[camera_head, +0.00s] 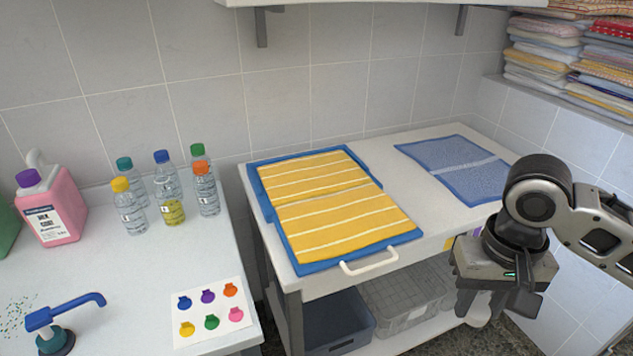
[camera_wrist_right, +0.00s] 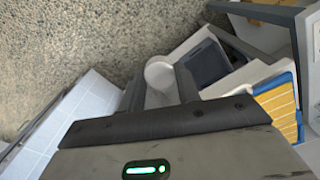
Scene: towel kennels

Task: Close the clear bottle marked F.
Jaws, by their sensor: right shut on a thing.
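Several clear bottles stand on the left counter, with a yellow cap (camera_head: 120,184), teal cap (camera_head: 124,163), blue cap (camera_head: 161,156), orange cap (camera_head: 201,168) and green cap (camera_head: 197,149). Their label letters are too small to read, so I cannot tell which is F. My right gripper (camera_head: 495,300) is far to their right, beyond the folding table, pointing down. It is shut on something. In the right wrist view, a pale round thing (camera_wrist_right: 160,72) shows between the fingers, but its kind is unclear. My left gripper is not in view.
A pink jug (camera_head: 52,210), a blue pump (camera_head: 65,312) and a colour card (camera_head: 211,328) share the left counter. A blue towel (camera_head: 462,165) lies beyond. Bins sit below.

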